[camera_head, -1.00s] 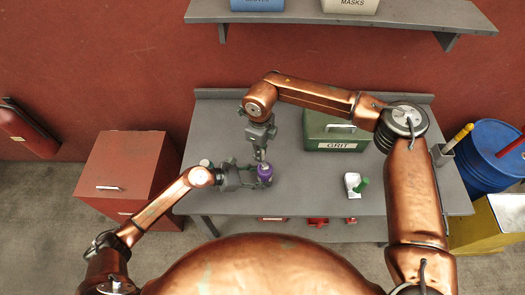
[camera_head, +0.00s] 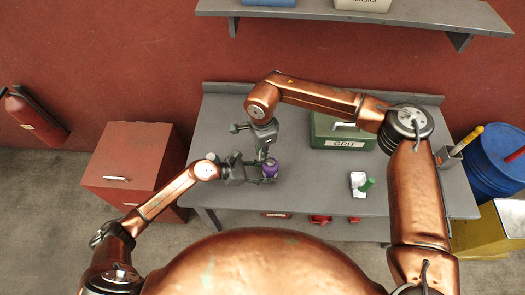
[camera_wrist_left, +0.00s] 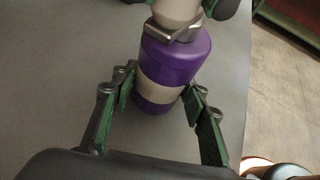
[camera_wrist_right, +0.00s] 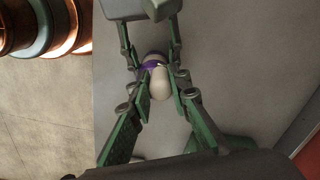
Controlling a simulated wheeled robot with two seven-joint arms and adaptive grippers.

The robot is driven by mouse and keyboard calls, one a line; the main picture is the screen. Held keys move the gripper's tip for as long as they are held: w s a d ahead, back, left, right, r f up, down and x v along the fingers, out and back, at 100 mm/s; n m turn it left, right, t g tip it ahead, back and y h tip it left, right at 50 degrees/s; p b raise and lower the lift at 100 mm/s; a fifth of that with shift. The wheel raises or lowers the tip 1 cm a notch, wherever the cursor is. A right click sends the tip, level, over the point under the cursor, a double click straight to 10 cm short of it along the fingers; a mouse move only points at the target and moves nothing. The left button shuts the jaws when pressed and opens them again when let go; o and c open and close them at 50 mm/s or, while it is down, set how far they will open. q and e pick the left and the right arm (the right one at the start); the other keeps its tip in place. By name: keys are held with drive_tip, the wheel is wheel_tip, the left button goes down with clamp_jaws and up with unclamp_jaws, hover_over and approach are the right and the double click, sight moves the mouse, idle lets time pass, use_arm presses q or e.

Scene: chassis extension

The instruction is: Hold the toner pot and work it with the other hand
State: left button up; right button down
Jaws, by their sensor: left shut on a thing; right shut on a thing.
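The toner pot (camera_head: 270,169) is a purple cylinder at the table's front left part, standing roughly upright. The left wrist view shows its purple body (camera_wrist_left: 176,58) with a grey band. My left gripper (camera_head: 262,174) is shut on the body from the side, one finger on each side of the band. My right gripper (camera_head: 264,157) comes from above and is shut on the pale, rounded top piece (camera_wrist_right: 160,84). The pot's base is partly hidden in the head view.
A green GRIT box (camera_head: 335,142) stands behind and right of the pot. A white item with a green part (camera_head: 359,186) lies right on the grey table (camera_head: 310,190). A red cabinet (camera_head: 130,165) stands left, a blue drum (camera_head: 495,165) right. A shelf (camera_head: 370,14) hangs above.

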drive_tip(key=shift+s+n, duration=0.2)
drive_tip(key=shift+n, duration=0.6)
drive_tip(key=c, duration=1.8)
unclamp_jaws()
wheel_tip(320, 180, up, 12)
drive_tip(key=shift+r, duration=0.15)
use_arm(q)
drive_tip(key=o, duration=0.9)
use_arm(e)
drive_tip(key=shift+r, duration=2.85)
